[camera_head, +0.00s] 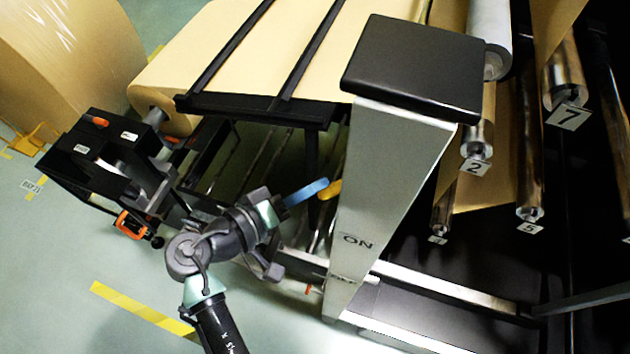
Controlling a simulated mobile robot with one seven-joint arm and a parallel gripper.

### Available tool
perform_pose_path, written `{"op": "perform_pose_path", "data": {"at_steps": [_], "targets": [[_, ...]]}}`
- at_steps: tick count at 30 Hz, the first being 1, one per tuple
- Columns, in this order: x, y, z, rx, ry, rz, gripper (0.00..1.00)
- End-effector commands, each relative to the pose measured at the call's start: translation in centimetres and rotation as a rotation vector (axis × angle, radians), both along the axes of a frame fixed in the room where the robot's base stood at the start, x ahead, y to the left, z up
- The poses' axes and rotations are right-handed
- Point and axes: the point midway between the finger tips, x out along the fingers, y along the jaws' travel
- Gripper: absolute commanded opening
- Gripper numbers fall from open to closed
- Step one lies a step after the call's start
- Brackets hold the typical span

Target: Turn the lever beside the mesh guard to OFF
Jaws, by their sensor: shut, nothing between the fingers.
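My gripper (318,188) is at the middle of the head view, against the left side of a pale post. A blue finger shows, with fingers shut and nothing between them. A yellow-orange piece (332,190) sits at its tip by the post's edge; I cannot tell if it is the lever's handle or part of my gripper. The post (385,165) carries an ON label (357,241) and, below it, a partly blurred label (342,279) that seems to read OFF. The lever's pivot and setting cannot be made out. No mesh guard is clearly visible.
A black plate (415,65) caps the post. Metal rollers with number tags, such as 2 (475,167) and 7 (568,117), stand right. A kraft roll (75,55) and black roll holder (105,160) are left. Green floor (60,270) is open at lower left.

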Motion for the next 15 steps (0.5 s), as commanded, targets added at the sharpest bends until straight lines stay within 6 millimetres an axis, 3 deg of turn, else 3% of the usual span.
{"op": "perform_pose_path", "data": {"at_steps": [15], "targets": [[-0.17,-0.83,-0.89,-0.035,0.011,-0.001,0.0]]}}
